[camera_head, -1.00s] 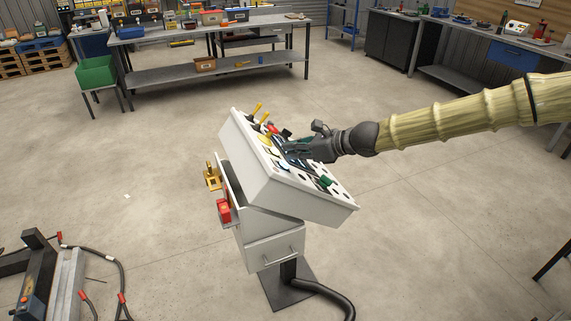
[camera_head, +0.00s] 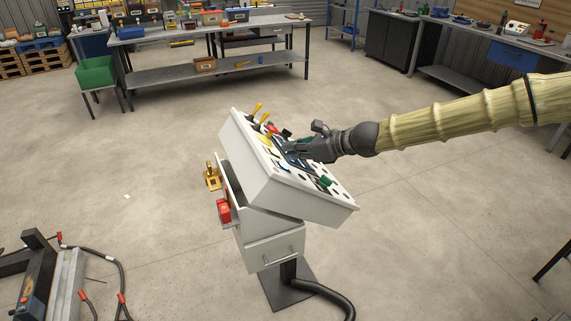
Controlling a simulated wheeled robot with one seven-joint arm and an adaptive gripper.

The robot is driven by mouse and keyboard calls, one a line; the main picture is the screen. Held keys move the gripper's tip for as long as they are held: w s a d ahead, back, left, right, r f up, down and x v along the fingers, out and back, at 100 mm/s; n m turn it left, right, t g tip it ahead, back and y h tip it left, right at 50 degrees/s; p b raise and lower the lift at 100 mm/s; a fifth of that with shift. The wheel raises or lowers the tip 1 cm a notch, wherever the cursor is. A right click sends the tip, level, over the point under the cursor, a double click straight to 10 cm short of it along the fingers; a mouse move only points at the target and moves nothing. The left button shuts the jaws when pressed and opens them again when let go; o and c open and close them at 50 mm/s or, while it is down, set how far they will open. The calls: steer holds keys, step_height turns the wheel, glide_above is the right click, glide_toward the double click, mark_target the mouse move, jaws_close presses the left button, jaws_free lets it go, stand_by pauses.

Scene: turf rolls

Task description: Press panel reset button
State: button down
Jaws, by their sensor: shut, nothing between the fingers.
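A white control panel (camera_head: 255,180) with a sloped top stands on a pedestal in the middle of the head view. Its top carries yellow levers (camera_head: 257,109), a red control (camera_head: 272,128), a green knob (camera_head: 326,181) and several dark round spots. I cannot tell which control is the reset button. My gripper (camera_head: 289,147) is shut and empty. It reaches in from the right, over the middle of the panel top, and hides part of it. I cannot tell whether the fingertips touch a control.
A red item (camera_head: 223,210) and a yellow fixture (camera_head: 212,176) sit on the panel's left side. A black cable (camera_head: 335,292) runs from the pedestal base. A metal frame (camera_head: 45,275) with cables lies at lower left. Workbenches (camera_head: 205,77) stand behind; open floor surrounds the panel.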

steer(key=shift+s+a+f+b, duration=0.2)
steer(key=shift+a+f+b, duration=0.4)
steer(key=shift+b, duration=0.9)
stand_by(1.1)
steer(key=shift+d+r+p, duration=0.15)
steer(key=shift+d+p, duration=0.05)
steer(key=shift+p, duration=0.25)
steer(key=shift+w+d+r+p, duration=0.15)
steer(key=shift+d+r+p, duration=0.2)
steer(key=shift+p, duration=0.4)
steer(key=shift+r, duration=0.1)
steer(key=d+r+p, duration=0.1)
steer(key=r+p, duration=0.1)
steer(key=p, duration=0.2)
steer(key=w+d+r+p, duration=0.1)
steer(key=d+r+p, duration=0.1)
steer(key=p, duration=0.2)
steer(key=shift+w, duration=0.1)
steer(key=shift+f, duration=0.1)
stand_by(0.4)
stand_by(0.5)
